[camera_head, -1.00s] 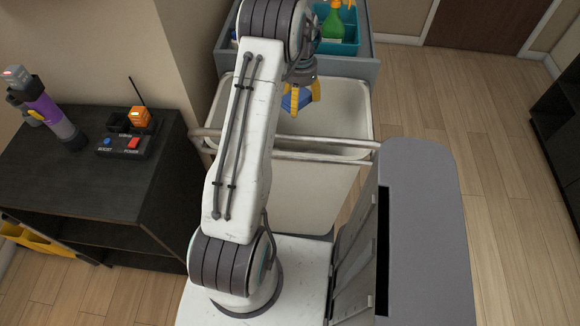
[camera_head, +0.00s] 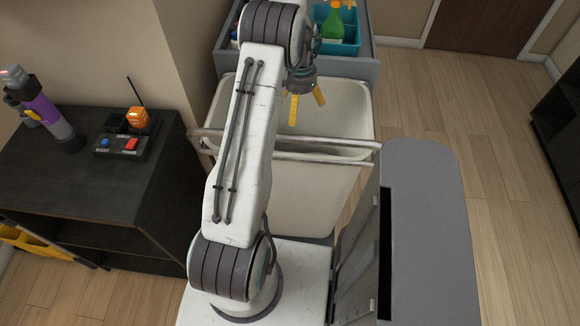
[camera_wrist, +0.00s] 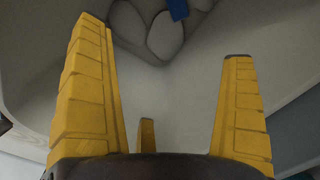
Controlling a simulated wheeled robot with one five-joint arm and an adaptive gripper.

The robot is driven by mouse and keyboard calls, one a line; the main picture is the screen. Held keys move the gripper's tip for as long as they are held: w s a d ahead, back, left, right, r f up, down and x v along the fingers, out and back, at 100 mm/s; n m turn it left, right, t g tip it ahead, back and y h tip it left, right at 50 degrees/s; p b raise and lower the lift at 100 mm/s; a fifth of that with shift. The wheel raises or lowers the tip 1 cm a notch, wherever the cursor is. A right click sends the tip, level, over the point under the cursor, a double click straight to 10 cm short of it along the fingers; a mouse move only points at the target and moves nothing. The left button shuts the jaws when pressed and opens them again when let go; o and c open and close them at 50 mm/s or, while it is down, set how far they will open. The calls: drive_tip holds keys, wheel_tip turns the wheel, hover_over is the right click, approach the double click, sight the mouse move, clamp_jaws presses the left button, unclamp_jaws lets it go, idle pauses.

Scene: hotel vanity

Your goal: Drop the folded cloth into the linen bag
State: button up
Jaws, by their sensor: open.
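The linen bag (camera_head: 300,195) is a large off-white bin-shaped bag with an open top, in the middle of the head view. My gripper (camera_head: 307,106) hangs over its mouth, with yellow fingers pointing down. In the wrist view my gripper (camera_wrist: 165,50) has its fingers spread wide with nothing between them. A small blue piece of the folded cloth (camera_wrist: 178,8) shows at the top edge of the wrist view, beyond the fingertips, over pale rounded shapes inside the bag. The rest of the cloth is cut off by the frame, and the head view does not show it.
A metal rail (camera_head: 290,147) crosses in front of the bag. Behind it a grey cart holds a teal caddy (camera_head: 338,40) with a green bottle. A dark cabinet (camera_head: 75,180) at the left carries a purple device and a control box (camera_head: 122,146). The wooden floor at the right is open.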

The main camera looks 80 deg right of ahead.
wheel_tip(320, 180, up, 12)
idle(0.8)
idle(0.7)
